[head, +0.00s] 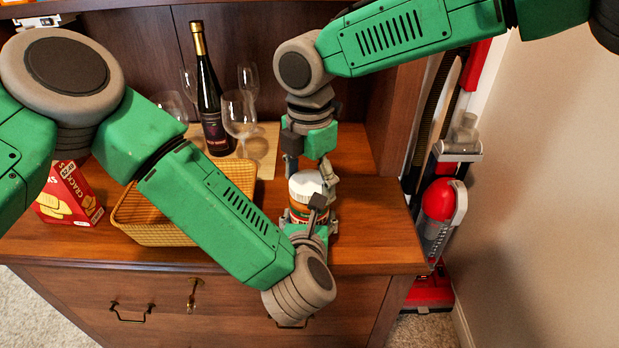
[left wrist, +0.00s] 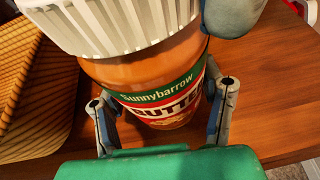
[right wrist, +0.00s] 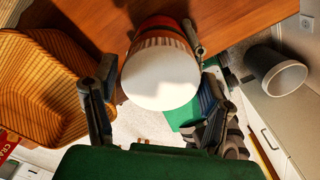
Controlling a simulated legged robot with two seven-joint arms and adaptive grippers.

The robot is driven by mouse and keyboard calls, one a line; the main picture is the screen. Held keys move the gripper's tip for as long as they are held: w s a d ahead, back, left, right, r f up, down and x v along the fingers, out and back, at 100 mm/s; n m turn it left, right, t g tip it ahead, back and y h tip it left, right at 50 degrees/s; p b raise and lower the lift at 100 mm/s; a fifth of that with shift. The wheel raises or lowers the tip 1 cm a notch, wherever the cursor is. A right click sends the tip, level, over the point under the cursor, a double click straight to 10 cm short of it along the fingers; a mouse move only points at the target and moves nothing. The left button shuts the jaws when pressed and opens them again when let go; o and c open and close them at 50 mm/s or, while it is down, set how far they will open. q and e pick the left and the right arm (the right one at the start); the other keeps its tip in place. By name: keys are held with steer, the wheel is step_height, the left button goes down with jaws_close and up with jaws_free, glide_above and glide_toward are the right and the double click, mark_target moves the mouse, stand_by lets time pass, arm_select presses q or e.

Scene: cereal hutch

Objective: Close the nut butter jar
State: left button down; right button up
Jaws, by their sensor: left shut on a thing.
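The nut butter jar (head: 297,214) stands upright near the cabinet's front edge, with a red and green label reading "Sunnybarrow" in the left wrist view (left wrist: 155,103). My left gripper (left wrist: 160,115) is shut on the jar's body, one finger on each side. The white ribbed lid (head: 304,183) sits on top of the jar; whether it is threaded tight cannot be told. My right gripper (head: 309,170) comes from above, its fingers open on either side of the lid (right wrist: 160,78). A small gap shows beside its left finger in the right wrist view.
A wicker basket (head: 150,232) stands left of the jar, with a red cracker box (head: 70,195) beyond it. A dark wine bottle (head: 210,100) and several glasses stand behind on a board. The wooden top (head: 375,225) is clear to the right. A red vacuum cleaner (head: 438,200) stands beside the cabinet.

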steer(key=c, duration=0.7)
steer(key=m, duration=0.4)
steer(key=shift+m, duration=0.4)
steer(key=shift+c, duration=0.2)
steer(key=m, duration=0.2)
steer(key=shift+m, duration=0.4)
steer(key=m, duration=0.5)
steer(key=shift+m, duration=0.4)
steer(key=m, duration=0.5)
steer(key=shift+w+a+m, duration=0.1)
steer(key=shift+m, duration=0.2)
arm_select(q)
steer(key=shift+d, duration=0.1)
arm_select(e)
steer(key=o, duration=1.3)
